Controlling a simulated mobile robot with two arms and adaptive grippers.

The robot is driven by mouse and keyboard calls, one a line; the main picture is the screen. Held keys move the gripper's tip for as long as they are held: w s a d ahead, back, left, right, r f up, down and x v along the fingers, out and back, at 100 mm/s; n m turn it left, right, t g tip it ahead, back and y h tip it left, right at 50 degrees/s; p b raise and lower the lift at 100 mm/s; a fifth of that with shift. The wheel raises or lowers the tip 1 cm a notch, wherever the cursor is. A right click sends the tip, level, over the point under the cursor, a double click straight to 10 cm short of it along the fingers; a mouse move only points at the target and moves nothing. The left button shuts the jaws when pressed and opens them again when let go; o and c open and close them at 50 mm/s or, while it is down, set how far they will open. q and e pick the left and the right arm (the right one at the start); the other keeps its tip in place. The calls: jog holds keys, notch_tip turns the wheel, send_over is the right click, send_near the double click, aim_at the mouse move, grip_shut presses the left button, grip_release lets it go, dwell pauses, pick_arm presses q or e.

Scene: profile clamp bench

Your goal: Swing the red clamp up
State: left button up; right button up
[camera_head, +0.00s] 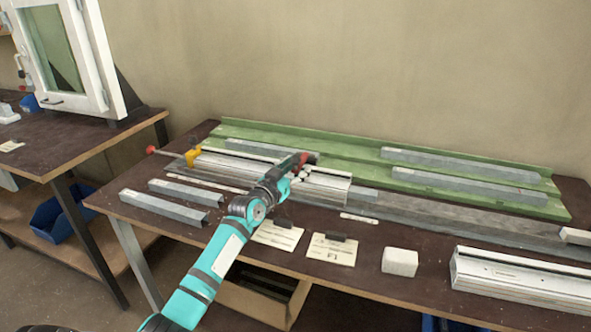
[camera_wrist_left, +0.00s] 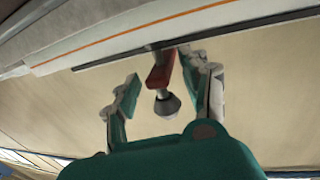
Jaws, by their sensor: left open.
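The red clamp (camera_head: 309,157) stands at the profile on the bench in the head view, just beyond my left gripper (camera_head: 302,172). In the left wrist view the red clamp arm (camera_wrist_left: 159,74), with a grey rounded tip (camera_wrist_left: 166,103), lies between the two spread fingers of my left gripper (camera_wrist_left: 163,76). The gripper is open, and I see no clear finger contact with the clamp. The clamp's base is hidden in both views. The pale aluminium profile (camera_head: 325,188) lies beside the clamp. My right gripper is out of view.
A yellow clamp (camera_head: 193,157) with a red-ended rod sits at the profile's left end. Grey bars lie in a green tray (camera_head: 345,144) behind. Cards (camera_head: 333,252), a white block (camera_head: 399,262) and another profile (camera_head: 520,277) lie in front. A window frame stands on the left bench.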

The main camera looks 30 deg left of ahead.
pick_arm(q)
jog(key=shift+c, duration=0.4)
jog(key=shift+f, duration=0.1)
grip_shut()
